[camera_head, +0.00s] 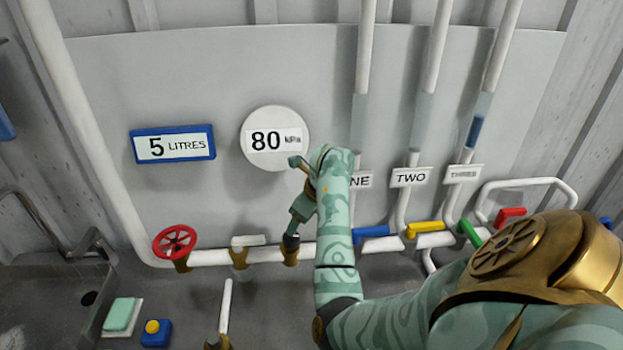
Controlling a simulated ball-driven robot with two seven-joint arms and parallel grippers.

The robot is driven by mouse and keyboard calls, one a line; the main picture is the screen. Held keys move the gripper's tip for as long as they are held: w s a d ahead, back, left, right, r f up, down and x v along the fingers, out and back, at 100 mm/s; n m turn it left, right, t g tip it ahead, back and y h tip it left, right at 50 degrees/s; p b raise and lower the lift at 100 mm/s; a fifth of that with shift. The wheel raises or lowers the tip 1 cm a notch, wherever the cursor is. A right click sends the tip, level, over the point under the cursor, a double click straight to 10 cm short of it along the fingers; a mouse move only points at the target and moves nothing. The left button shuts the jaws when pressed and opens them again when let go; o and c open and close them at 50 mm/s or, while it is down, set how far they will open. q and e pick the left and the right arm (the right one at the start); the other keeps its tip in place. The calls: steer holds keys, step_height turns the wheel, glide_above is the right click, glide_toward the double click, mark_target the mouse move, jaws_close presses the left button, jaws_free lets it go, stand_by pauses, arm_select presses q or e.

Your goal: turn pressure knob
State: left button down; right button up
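A round white pressure gauge (261,160) on the wall panel reads 80 kPa. Below it, a white pipe carries brass fittings; the rightmost of these (290,255) has its top covered by my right gripper (291,238). Any knob there is hidden, so I cannot tell which control is the pressure knob. My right arm comes in from the lower right, and its gripper points down at that fitting, touching or very close to it. The fingers are too small and dark to show whether they are open or shut. My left gripper is not in view.
A red wheel (175,243) and a white handle (248,240) sit left on the pipe. A blue display (173,144) reads 5 litres. Blue (371,231), yellow (425,228) and green (469,232) levers stand right, beneath pipes labelled up to three. A yellow button (152,327) is lower left.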

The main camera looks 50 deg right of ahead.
steer(key=p+v, duration=0.2)
steer(key=v, duration=0.5)
steer(key=shift+r, duration=0.2)
